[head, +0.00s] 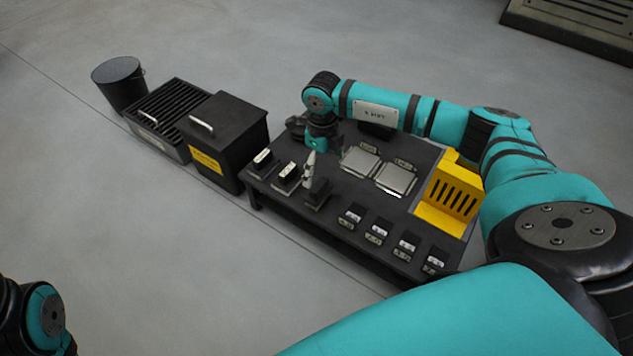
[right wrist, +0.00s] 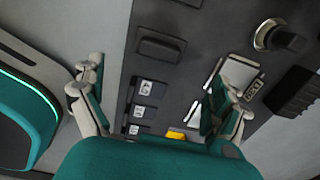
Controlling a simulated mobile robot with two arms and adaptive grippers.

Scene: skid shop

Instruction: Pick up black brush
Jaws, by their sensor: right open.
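A plain dark block (head: 317,193), which may be the black brush, lies near the front edge of the black table, just below my right gripper (head: 310,168) in the head view. In the right wrist view the same dark block (right wrist: 160,47) lies above the gap between the fingers of my right gripper (right wrist: 162,92). It is apart from both fingers. The right gripper is open and empty, over the table. I cannot make out bristles on the block. My left gripper is out of view; only part of my left arm shows.
Two white-topped dark pieces (head: 287,175) lie left of the block. Several small labelled blocks (head: 377,232) line the front edge. Silver plates (head: 397,178), a yellow bin (head: 447,198) and a black knob (right wrist: 282,38) share the table (head: 385,262). A black box (head: 222,135) stands left.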

